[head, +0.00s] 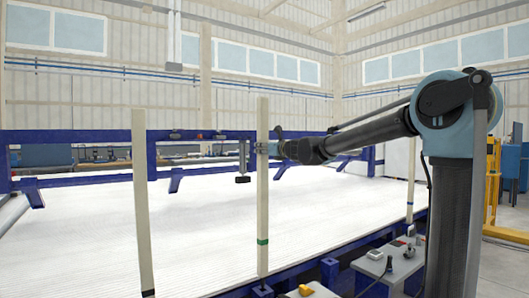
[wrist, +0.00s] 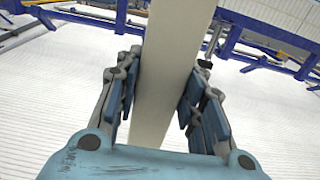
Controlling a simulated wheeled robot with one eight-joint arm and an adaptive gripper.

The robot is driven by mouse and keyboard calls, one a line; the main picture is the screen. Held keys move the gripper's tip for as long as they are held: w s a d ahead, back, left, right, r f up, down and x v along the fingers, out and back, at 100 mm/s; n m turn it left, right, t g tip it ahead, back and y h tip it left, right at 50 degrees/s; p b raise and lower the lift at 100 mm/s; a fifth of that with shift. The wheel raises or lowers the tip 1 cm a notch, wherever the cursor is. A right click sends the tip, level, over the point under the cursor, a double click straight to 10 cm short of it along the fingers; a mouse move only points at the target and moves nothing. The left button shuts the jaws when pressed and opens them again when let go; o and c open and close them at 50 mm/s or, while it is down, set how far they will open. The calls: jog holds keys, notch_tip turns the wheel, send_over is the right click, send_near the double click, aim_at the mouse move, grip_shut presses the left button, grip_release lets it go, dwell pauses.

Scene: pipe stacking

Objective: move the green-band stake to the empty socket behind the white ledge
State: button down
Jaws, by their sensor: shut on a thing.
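The green-band stake (head: 262,205) is a tall, pale, upright post with a green band near its lower end. My gripper (head: 272,148) is shut on it above its middle. In the wrist view, the stake (wrist: 170,75) passes between the blue finger pads of my gripper (wrist: 158,100). The stake's foot is just above or at a blue socket (head: 262,292) on the near rail; I cannot tell whether it is seated. Another blue socket (head: 330,272) to the right has no stake in it.
A second pale stake (head: 142,200) stands at the left, and another (head: 411,180) stands beyond my arm. A grey-white box (head: 388,264) with a handle is at lower right. The wide white ribbed bed (head: 200,225) behind the stakes is clear. A blue frame (head: 70,137) runs behind it.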

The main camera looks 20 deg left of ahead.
aim_at(265, 163)
jog(key=shift+f, duration=1.3)
dwell(0.4)
jog(key=shift+f, duration=2.1)
